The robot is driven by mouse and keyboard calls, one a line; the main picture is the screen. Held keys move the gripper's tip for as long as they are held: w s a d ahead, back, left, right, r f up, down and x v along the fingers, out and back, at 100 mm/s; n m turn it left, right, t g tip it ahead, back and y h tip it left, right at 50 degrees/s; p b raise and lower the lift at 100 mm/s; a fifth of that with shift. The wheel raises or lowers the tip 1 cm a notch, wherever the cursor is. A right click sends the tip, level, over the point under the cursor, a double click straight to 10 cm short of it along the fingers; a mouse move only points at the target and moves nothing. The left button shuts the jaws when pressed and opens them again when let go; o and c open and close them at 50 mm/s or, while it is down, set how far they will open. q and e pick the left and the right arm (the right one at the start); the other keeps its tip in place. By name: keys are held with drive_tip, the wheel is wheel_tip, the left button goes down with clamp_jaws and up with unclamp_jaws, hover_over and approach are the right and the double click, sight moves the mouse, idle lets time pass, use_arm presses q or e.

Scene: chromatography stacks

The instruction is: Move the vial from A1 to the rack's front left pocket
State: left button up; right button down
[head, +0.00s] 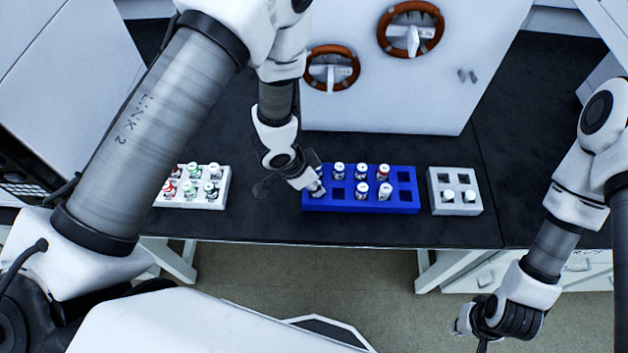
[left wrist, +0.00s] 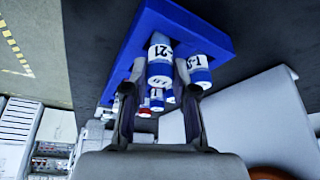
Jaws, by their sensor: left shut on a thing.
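The blue rack (head: 411,209) stands on the dark bench and holds several vials, one of them red-capped.
A grey rack (head: 455,209) to the right has two vials in front and two empty pockets behind. A white rack (head: 222,191) with several vials stands to the left, partly behind my left arm. A white cabinet with brown-rimmed wheels (head: 411,28) stands behind.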

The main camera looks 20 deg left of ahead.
use_arm(q)
drive_tip(key=shift+f, duration=0.3)
drive_tip(key=o, duration=1.4)
drive_tip(key=shift+r, duration=0.1)
wheel_tip(320, 180, up, 7)
drive_tip(key=p, duration=0.7)
